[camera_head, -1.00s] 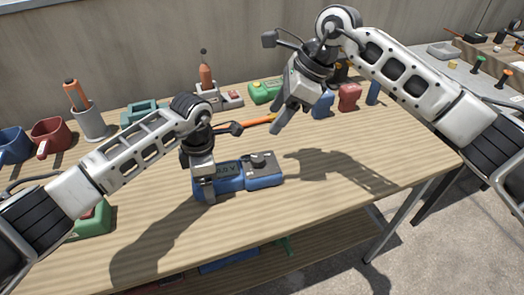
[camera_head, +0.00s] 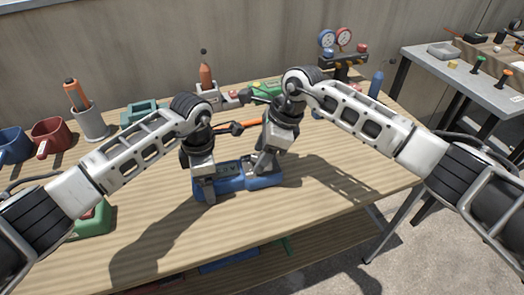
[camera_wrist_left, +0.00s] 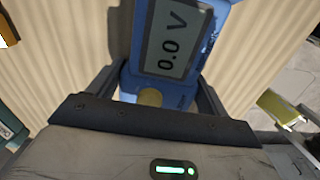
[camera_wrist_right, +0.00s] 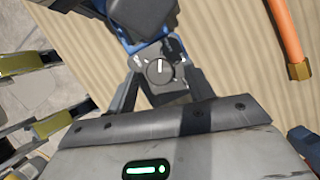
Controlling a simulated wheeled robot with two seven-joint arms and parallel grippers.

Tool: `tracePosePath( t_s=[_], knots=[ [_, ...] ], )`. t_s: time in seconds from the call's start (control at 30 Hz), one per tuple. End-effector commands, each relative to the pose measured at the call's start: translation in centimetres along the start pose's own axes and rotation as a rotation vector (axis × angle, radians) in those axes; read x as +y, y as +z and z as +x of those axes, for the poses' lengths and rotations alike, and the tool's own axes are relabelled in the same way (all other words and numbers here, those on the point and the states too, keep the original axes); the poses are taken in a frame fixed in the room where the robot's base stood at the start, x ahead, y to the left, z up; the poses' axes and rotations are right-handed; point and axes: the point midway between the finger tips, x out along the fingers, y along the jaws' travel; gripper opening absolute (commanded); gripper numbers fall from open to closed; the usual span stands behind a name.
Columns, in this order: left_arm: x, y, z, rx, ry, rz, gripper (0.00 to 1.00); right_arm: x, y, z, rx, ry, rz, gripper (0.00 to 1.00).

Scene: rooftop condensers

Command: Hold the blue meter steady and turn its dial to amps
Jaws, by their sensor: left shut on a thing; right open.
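The blue meter (camera_head: 233,185) lies on the wooden workbench. Its screen reads 0.0 V in the left wrist view (camera_wrist_left: 172,38). My left gripper (camera_head: 207,188) is shut on the meter's left end, one finger on each side. My right gripper (camera_head: 263,170) is over the meter's right end, fingers pointing down and open. In the right wrist view the round dial (camera_wrist_right: 159,70) with a white pointer mark lies between the open fingers. I cannot tell whether they touch it. The head view mostly hides the dial behind my right gripper.
Red (camera_head: 51,138) and blue mugs and a grey cup (camera_head: 92,122) stand at the left. A gauge set (camera_head: 340,55) stands at the back right. The bench front is clear.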

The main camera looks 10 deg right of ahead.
Motion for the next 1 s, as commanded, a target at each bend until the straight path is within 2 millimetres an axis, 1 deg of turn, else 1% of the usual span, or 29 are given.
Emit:
tracePosePath(
  t_s=[0.23, 0.27, 0.3, 0.37, 0.4, 0.43, 0.77, 1.0],
  knots=[
    [-0.02, 0.07, -0.05, -0.001, 0.0, 0.002, 0.41, 0.0, -0.03, 0.13, 0.0, 0.0, 0.001, 0.52],
    [-0.02, 0.07, -0.05, -0.001, 0.0, 0.002, 0.41, 0.0, -0.03, 0.13, 0.0, 0.0, 0.001, 0.49],
    [-0.02, 0.08, -0.05, -0.002, 0.0, 0.002, 0.41, 0.0, -0.03, 0.12, 0.0, 0.0, 0.001, 0.38],
    [-0.02, 0.08, -0.05, -0.002, 0.0, 0.002, 0.41, 0.0, -0.03, 0.11, 0.0, 0.0, 0.001, 0.22],
    [-0.02, 0.08, -0.05, -0.002, 0.0, 0.002, 0.41, 0.0, -0.03, 0.11, 0.0, 0.0, 0.001, 0.1],
    [-0.02, 0.07, -0.05, -0.001, 0.0, 0.002, 0.41, 0.0, -0.03, 0.11, 0.0, 0.0, 0.001, 0.07],
    [-0.01, 0.06, -0.05, -0.001, 0.0, 0.002, 0.41, 0.0, -0.06, 0.06, 0.002, -0.013, 0.03, 0.07],
    [-0.01, 0.05, -0.05, -0.001, 0.0, 0.001, 0.41, 0.13, -0.05, 0.04, 0.002, -0.064, 0.148, 0.07]
  ],
)
